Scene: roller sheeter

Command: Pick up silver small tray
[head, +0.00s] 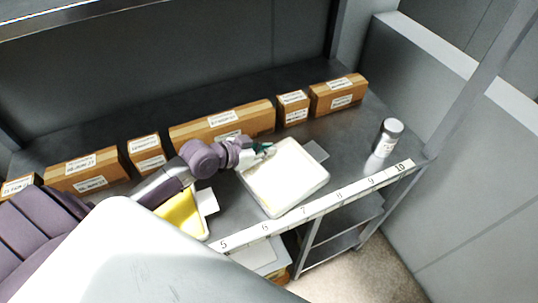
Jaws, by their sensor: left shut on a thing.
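A shallow, pale silver-white tray (290,183) with a light rim is at the middle of the shelf, its near edge by the numbered strip. I take it to be the silver small tray. My left gripper (264,150) is at its far left edge and shut on that edge. The fingertips are small and dark, and the arm partly hides the contact. I cannot tell whether the tray is lifted off the shelf. My right gripper is not in view.
Several cardboard boxes (222,123) line the back of the shelf. A yellow tray (180,214) lies to the left, partly under my arm. A silver can (387,138) stands at the right. A numbered white strip (330,200) runs along the front edge.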

